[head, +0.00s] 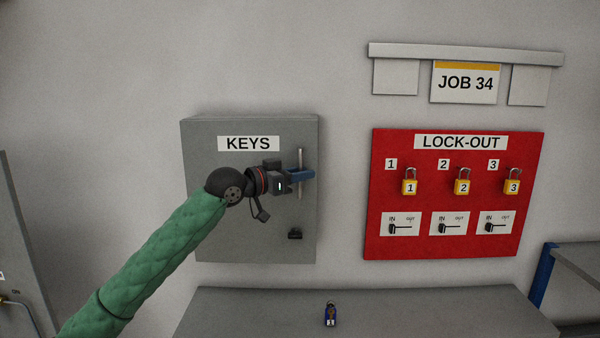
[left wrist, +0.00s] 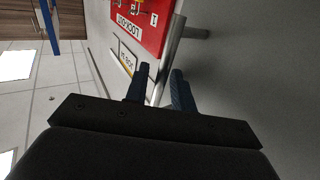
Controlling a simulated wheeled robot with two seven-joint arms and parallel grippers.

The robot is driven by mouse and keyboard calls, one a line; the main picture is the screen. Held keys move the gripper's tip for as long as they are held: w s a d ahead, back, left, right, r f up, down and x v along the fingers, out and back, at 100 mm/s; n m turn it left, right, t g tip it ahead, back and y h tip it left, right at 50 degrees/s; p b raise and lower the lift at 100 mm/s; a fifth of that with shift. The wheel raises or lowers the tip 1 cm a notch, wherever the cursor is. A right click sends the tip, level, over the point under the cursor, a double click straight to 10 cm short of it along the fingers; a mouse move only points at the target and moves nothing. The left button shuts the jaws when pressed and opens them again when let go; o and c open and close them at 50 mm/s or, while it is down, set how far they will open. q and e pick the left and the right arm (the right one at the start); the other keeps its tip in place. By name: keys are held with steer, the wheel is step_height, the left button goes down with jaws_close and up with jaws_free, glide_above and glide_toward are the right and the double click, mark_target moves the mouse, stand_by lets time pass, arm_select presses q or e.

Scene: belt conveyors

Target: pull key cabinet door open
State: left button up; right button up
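The grey key cabinet (head: 215,205) hangs on the wall with its door closed. It bears a white KEYS label (head: 248,143), a vertical metal handle (head: 300,160) near the door's right edge and a small black latch (head: 295,234) below it. My left gripper (head: 302,174) is at the handle, with its blue fingers across the bar. In the left wrist view the handle (left wrist: 176,42) runs between the two fingers (left wrist: 160,85). The fingers stand a little apart; whether they press on the bar is not clear. My right gripper is out of view.
A red LOCK-OUT board (head: 440,215) with yellow padlocks and switches hangs to the right. A JOB 34 sign (head: 465,84) hangs above it. Bare wall separates cabinet and board.

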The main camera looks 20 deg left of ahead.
arm_select(q)
steer(key=shift+c, duration=0.3)
jaws_close()
steer(key=shift+s, duration=0.15)
